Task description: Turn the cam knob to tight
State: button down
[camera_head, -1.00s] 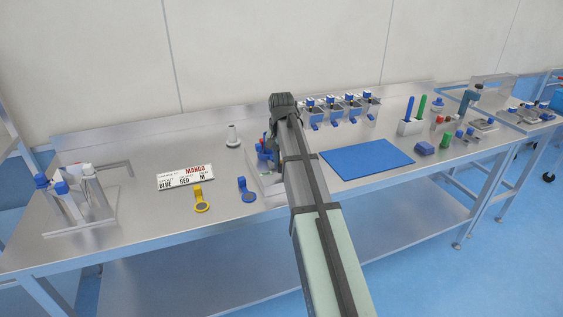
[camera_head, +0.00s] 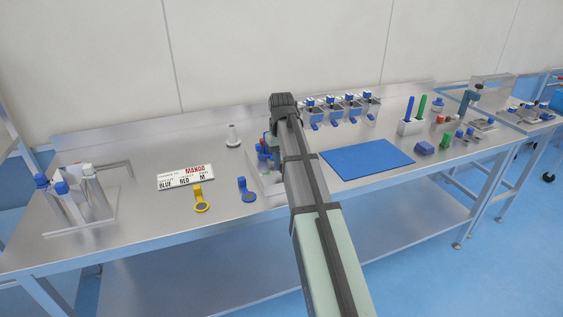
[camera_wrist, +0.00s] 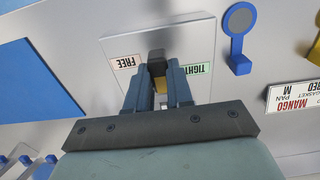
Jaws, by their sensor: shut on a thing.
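The cam knob (camera_wrist: 156,57) shows in the wrist view as a small dark block above a pale plate (camera_wrist: 185,32). The plate bears a FREE label (camera_wrist: 127,62) on the picture's left and a green TIGHT label (camera_wrist: 197,69) on the right. My gripper (camera_wrist: 158,84) is shut on the knob, with its two blue-grey fingers on either side. The knob's dark end lies between the two labels. A yellowish part shows between the fingers. The fingers hide the knob's lower part and some of the plate. In the head view my arm covers most of the fixture.
A blue spoon-like tool (camera_wrist: 237,28) lies close to the TIGHT side; it also shows in the head view (camera_head: 247,190). A yellow one (camera_head: 201,199) and a lettered card (camera_head: 186,177) lie left of it. A blue mat (camera_head: 367,159) lies right of my arm.

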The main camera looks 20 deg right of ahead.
dwell(0.3)
jog(key=c, duration=1)
grip_release()
notch_tip(320, 180, up, 12)
jog(key=shift+d, duration=0.1)
